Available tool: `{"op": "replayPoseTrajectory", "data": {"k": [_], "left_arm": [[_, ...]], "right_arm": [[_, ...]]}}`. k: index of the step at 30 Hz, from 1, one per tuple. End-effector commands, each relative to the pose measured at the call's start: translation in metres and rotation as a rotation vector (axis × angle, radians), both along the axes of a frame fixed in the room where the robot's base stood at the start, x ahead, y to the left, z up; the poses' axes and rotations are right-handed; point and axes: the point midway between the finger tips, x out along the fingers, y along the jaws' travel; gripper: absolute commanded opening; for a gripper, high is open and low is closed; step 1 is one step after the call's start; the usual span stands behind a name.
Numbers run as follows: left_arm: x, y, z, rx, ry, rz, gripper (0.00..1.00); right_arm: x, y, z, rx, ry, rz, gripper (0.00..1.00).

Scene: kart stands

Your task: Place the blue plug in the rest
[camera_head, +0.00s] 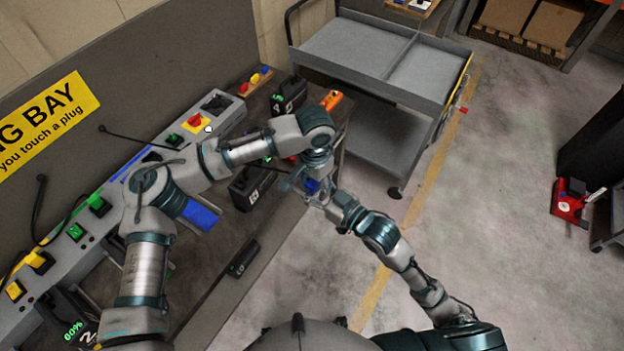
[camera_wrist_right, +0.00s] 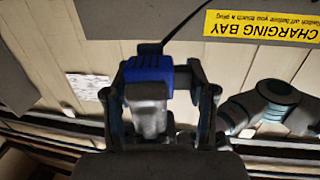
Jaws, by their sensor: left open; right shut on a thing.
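The blue plug (camera_wrist_right: 150,68) is between the two fingers of my right gripper (camera_wrist_right: 156,84), with a grey body toward the palm and a dark cable leading up. In the head view the blue plug (camera_head: 312,186) shows small and partly covered at the right gripper (camera_head: 320,190). My left gripper (camera_head: 312,168) is open, just above and beside the plug; whether it touches the plug I cannot tell. A blue slanted panel (camera_head: 203,216) by the charging bench may be the rest; my left arm partly hides it.
A sloped grey charging strip (camera_head: 219,118) carries a red switch on yellow (camera_head: 195,121), green switches and cables. Black battery boxes (camera_head: 250,188) stand on the bench. A grey two-shelf cart (camera_head: 350,47) stands behind.

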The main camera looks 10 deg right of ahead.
Motion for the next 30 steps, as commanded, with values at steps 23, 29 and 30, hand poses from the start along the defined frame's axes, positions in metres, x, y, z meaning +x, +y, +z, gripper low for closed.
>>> {"op": "replayPoseTrajectory", "data": {"k": [23, 29, 30], "left_arm": [[-0.002, -0.002, 0.001, -0.005, 0.002, -0.005, 0.00], [-0.002, -0.003, 0.001, -0.006, 0.003, -0.005, 0.00], [-0.002, -0.003, 0.001, -0.006, 0.003, -0.006, 0.00]], "right_arm": [[0.000, 0.000, 0.000, -0.001, -0.001, -0.001, 0.85], [0.009, -0.003, -0.024, -0.009, 0.049, -0.013, 0.85], [0.015, -0.005, -0.037, -0.014, 0.070, -0.026, 0.85]]}}
